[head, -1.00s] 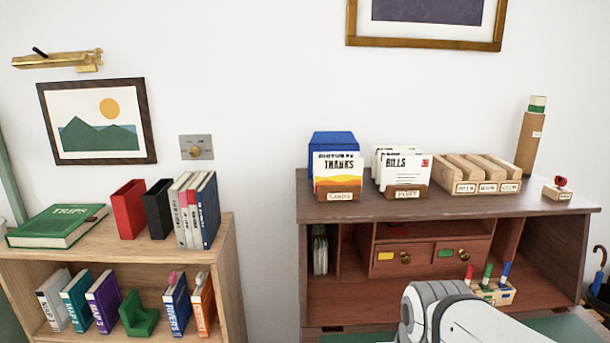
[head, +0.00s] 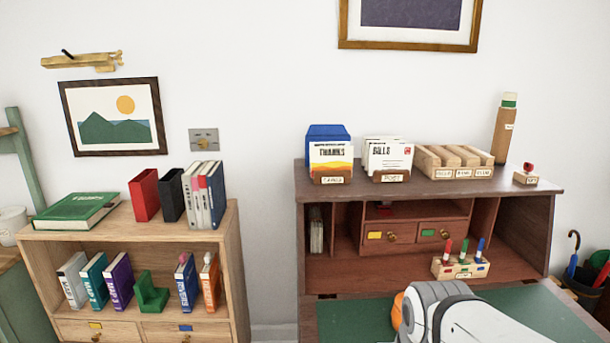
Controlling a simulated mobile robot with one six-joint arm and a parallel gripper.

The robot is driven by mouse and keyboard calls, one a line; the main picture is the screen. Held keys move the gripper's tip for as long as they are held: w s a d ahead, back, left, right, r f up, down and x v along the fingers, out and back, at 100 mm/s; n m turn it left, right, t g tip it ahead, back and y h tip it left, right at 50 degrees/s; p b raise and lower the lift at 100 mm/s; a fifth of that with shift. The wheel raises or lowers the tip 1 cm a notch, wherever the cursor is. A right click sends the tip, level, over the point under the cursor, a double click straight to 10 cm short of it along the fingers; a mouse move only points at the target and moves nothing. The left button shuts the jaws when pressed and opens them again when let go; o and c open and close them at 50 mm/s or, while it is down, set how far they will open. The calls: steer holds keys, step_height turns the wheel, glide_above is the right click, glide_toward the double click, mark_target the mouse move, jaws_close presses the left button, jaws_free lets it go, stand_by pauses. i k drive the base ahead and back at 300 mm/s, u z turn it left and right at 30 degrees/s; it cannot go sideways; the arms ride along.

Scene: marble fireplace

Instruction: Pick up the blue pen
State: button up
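A blue pen (head: 480,244) stands upright at the right end of a small wooden pen holder (head: 460,268). A green pen (head: 465,250) and a red pen (head: 447,248) stand beside it in the same holder. The holder sits on the desk's lower level, below the small drawers.
The desk's upper shelf (head: 450,184) carries card holders, a wooden sorter (head: 455,162) and a stamp (head: 526,175). A bookcase (head: 130,236) with books stands at the left. The green desk mat (head: 540,312) looks clear right of my arm. An umbrella stand is at far right.

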mark_target(479, 249)
steer(key=z, duration=0.55)
steer(key=k, duration=1.15)
steer(key=z, duration=1.45)
steer(key=i, duration=1.6)
steer(key=u, duration=1.15)
steer(key=i, duration=1.1)
steer(key=u, duration=0.8)
steer(key=k, duration=0.6)
steer(key=u, duration=0.2)
